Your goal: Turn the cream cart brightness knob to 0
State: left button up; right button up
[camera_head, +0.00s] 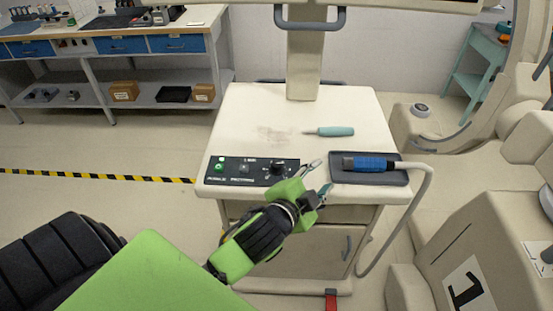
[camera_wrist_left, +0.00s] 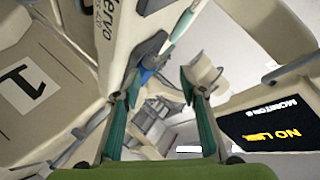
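The cream cart (camera_head: 240,112) stands in the middle of the head view. A black control panel (camera_head: 243,177) lies at the front left of its top, with a lit green button (camera_head: 218,166) and a dark knob (camera_head: 278,168) near its right end. The knob's setting is too small to read. My left gripper (camera_head: 322,175) is at the cart's front edge, just right of the panel, apart from the knob. Its fingers are spread and empty, also in the left wrist view (camera_wrist_left: 161,85). My right gripper is not in view.
A blue-handled probe (camera_head: 368,164) with a cable lies on a dark tray (camera_head: 398,178) right of my left gripper. A teal-handled tool (camera_head: 334,131) lies further back. A column (camera_head: 304,65) rises behind. The cart top's middle is mostly clear.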

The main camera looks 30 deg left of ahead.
pick_arm(q)
jog(key=w+d+r+m+t+h, duration=0.3)
jog(key=d+r+m+h, duration=0.15)
jog(key=r+m, duration=0.4)
jog(key=w+d+r+m+t+h, duration=0.35)
jog(key=d+r+m, duration=0.25)
jog(key=r, duration=0.6)
jog(key=s+d+r+m+g+h, duration=0.1)
jog(key=s+d+m+g+h, duration=0.45)
jog(key=m, duration=0.75)
jog(key=s+d+r+m+g+h, duration=0.1)
jog(key=s+d+m+g+h, duration=0.1)
jog(key=d+m+g+h, duration=0.85)
jog(key=m+g+y, duration=0.5)
jog(key=m+y, duration=1)
jog(key=y, duration=0.9)
send_near(277, 164)
notch_tip(277, 164, down, 9)
jog(key=p, duration=0.2)
jog(key=shift+s+a+f+p, duration=0.1)
jog(key=shift+s+a+p, duration=0.05)
jog(key=shift+p, duration=0.15)
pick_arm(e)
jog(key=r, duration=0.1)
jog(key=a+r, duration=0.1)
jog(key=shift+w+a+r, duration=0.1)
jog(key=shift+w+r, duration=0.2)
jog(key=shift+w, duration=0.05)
